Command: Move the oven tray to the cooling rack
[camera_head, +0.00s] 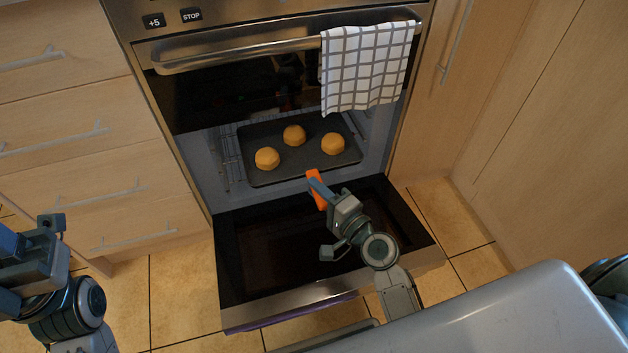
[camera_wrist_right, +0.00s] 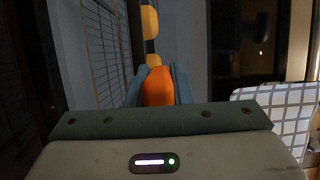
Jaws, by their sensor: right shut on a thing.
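The dark oven tray (camera_head: 290,173) sits inside the open oven with three golden buns (camera_head: 294,135) on it. An orange grip (camera_head: 313,178) is at the tray's front edge. My right gripper (camera_head: 318,186) is shut on this orange grip, above the lowered oven door. In the right wrist view the orange grip (camera_wrist_right: 158,86) is between the two blue-grey fingers, with golden buns (camera_wrist_right: 149,22) beyond it. My left gripper (camera_head: 28,250) is at the far left, away from the oven, and its fingers cannot be made out clearly. I see no cooling rack in either view.
The oven door (camera_head: 270,245) is lowered open in front of the oven. A checked towel (camera_head: 365,65) hangs on the oven's upper handle, and shows in the wrist view (camera_wrist_right: 285,110). Wooden drawers (camera_head: 60,120) stand left, cabinets (camera_head: 530,120) right.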

